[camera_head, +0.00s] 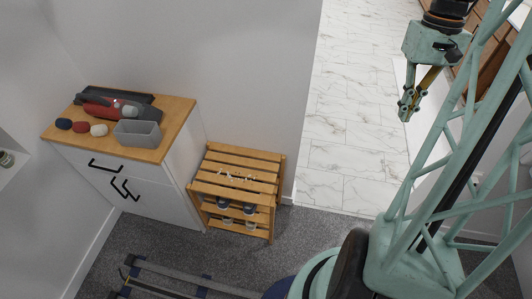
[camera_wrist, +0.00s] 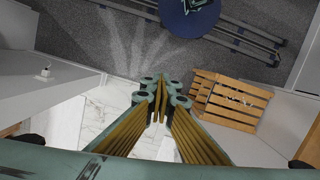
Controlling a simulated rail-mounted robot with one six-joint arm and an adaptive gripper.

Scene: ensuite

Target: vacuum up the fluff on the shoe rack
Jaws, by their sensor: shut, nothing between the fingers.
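The wooden slatted shoe rack (camera_head: 212,187) stands against the wall, right of a cabinet; it also shows in the wrist view (camera_wrist: 248,104). White fluff (camera_head: 236,177) lies scattered on its top slats. Shoes (camera_head: 236,209) sit on the shelf below. A red and grey handheld vacuum (camera_head: 108,108) lies on the cabinet top, on or against a dark tray-like base. My gripper (camera_head: 405,108) is raised at the upper right of the head view, far from rack and vacuum. Its fingertips (camera_wrist: 160,92) are together with nothing between them.
The white cabinet has a wooden top (camera_head: 178,115) holding a grey open bin (camera_head: 137,133) and several small rounded items (camera_head: 81,127). Dark handles (camera_head: 125,188) stick out from its drawers.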

